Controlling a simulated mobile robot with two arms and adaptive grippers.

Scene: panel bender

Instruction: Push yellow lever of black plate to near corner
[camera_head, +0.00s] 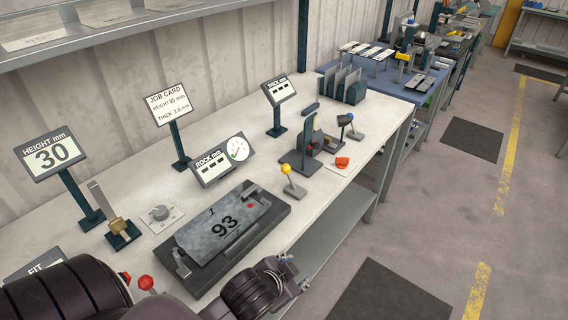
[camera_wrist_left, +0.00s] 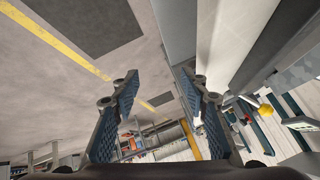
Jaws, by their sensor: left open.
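A yellow ball-knob lever (camera_head: 286,169) stands tilted on a small light base beside the far right corner of the black plate (camera_head: 278,232). A grey sheet (camera_head: 205,243) marked 93 lies on the black plate. A yellow knob also shows in the left wrist view (camera_wrist_left: 265,110), right of the fingers and apart from them. My left gripper (camera_wrist_left: 159,78) is open and empty, with its two fingers spread over the floor beside the bench edge. In the head view my dark arm crosses the bottom, and the fingertips cannot be made out. My right gripper is not seen.
Display stands, including the ROCK sign (camera_head: 212,168), line the back. A dark clamp device (camera_head: 302,155) and an orange item (camera_head: 342,162) sit beyond the lever. Floor right of the bench is free.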

